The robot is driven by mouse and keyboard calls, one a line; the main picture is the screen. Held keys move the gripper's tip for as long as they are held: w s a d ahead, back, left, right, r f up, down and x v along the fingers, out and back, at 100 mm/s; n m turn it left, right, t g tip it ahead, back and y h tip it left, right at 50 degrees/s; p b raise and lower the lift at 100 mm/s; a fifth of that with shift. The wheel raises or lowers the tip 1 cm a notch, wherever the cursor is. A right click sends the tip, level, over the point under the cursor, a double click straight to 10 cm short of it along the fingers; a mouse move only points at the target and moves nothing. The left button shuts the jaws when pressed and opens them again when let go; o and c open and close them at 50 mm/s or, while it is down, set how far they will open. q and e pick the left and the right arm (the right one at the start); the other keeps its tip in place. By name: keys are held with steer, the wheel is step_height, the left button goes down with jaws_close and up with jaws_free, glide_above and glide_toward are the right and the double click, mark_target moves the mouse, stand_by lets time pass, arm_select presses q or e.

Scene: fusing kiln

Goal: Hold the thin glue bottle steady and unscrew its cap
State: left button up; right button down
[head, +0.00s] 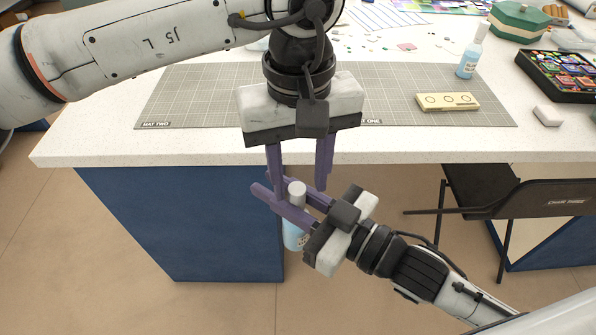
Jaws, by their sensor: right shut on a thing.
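A light blue bottle (293,238) with a white cap (297,188) is held roughly upright in the air, in front of the table's front edge. My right gripper (284,200) comes in from the lower right and is shut on the bottle just below the cap. The cap sticks up above its purple fingers, and part of the bottle is hidden behind the gripper. My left gripper (300,190) points down from above. Its fingers are apart, one on each side of the cap in the picture; no contact with the cap is visible.
The white table (100,140) carries grey cutting mats (190,95). On it are another light blue bottle (468,62), a cream block with circles (447,102), a black tray of colours (560,85) and a green box (518,22). A dark chair (540,195) stands right.

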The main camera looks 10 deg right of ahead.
arm_select(q)
steer(key=shift+w+r, duration=0.1)
steer(key=shift+r, duration=0.05)
steer(key=shift+r, duration=0.35)
steer(key=shift+o, duration=0.3)
step_height(320, 180, up, 4)
steer(key=shift+a+f, duration=0.1)
steer(key=shift+f, duration=0.05)
step_height(320, 180, up, 6)
steer(key=r+m, duration=0.1)
steer(key=m, duration=0.3)
steer(key=f, duration=1.2)
steer(key=shift+s+a, duration=0.1)
steer(key=shift+s, duration=0.2)
jaws_close()
